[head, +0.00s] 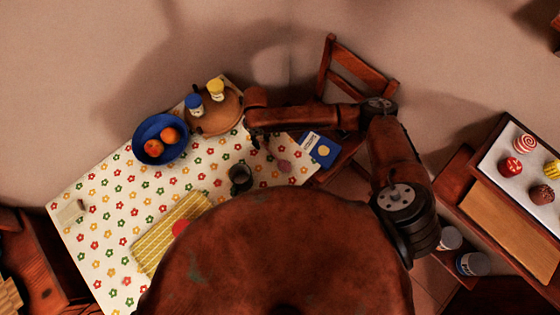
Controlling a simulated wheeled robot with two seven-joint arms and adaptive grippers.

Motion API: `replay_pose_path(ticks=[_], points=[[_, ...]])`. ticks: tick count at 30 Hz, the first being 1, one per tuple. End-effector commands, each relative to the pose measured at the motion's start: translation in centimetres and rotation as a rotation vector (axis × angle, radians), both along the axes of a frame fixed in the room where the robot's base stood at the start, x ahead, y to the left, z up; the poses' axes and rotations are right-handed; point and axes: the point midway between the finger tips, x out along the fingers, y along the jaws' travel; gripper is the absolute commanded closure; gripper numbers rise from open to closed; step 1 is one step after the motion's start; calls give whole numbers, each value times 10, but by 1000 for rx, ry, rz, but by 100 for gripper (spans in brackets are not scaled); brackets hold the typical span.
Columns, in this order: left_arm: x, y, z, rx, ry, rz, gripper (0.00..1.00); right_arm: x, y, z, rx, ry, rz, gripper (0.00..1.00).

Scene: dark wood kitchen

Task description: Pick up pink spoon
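A small pinkish object (283,166), possibly the bowl of the pink spoon, lies on the flower-patterned tablecloth (120,215) near the table's right side. No handle can be made out. My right arm reaches in from the right, and its gripper (261,143) hangs over the table just above and left of the pinkish object in the head view, apart from it. The fingers are dark and small, so I cannot tell whether they are open.
A dark mug (241,178) stands left of the pinkish object. A blue-and-white box (319,149) lies right of it. A round wooden board (217,119) with two jars and a blue bowl (141,133) of fruit are farther left. A chair (352,70) stands behind the arm.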

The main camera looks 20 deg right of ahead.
Motion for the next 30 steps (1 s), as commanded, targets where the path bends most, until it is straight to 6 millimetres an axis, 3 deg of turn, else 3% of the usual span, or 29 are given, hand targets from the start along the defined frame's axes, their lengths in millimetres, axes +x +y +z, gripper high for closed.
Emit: replay_pose_path(ticks=[2, 13, 26, 30], points=[[-3, 1, 1, 0, 4, 1, 69, 0, 0, -1, 0, 0, 0, 74], [-3, 1, 0, 2, 4, 0, 69, 0, 0, -1, 0, 0, 0, 100], [0, 1, 0, 1, 1, 0, 69, 0, 0, 0, 0, 0, 0, 100], [0, 1, 0, 1, 0, -1, 69, 1, 0, 10, -1, -1, 0, 100]])
